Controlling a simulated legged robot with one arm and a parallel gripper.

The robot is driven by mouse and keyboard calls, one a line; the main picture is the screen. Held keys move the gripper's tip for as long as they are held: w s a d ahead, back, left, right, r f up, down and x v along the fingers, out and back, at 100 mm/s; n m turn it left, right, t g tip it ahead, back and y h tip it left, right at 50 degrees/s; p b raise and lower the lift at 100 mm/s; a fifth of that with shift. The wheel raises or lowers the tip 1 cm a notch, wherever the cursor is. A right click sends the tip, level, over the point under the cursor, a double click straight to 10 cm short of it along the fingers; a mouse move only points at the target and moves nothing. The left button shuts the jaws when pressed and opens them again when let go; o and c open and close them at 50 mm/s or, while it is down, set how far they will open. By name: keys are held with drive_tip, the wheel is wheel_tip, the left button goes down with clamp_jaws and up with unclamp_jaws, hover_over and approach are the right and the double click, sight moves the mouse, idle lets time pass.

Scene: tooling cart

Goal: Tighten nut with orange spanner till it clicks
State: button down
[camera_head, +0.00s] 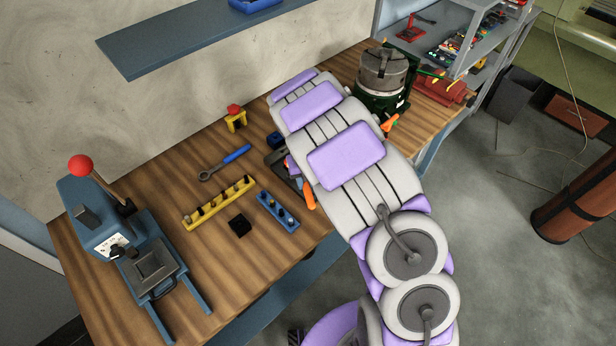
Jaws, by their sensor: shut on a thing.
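My arm runs from the lower right up over the bench and covers its middle. My gripper is hidden behind the arm links, so I cannot see its jaws or what is between them. An orange handle (309,196) shows at the arm's left edge, beside a dark object (281,163) that is partly covered. A second orange piece (390,122) sticks out at the arm's right edge, near a green and grey round machine (382,75). I cannot tell which orange piece belongs to the spanner. I cannot make out the nut.
On the wooden bench (190,262) are a blue-handled spanner (225,163), a yellow rack (219,202), a blue rack (278,211) and a black block (240,225). A blue press (130,250) with a red knob stands at left. A shelf (200,35) hangs above.

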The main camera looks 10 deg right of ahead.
drive_tip(key=shift+r+p, duration=1.1)
drive_tip(key=shift+r, duration=1.4)
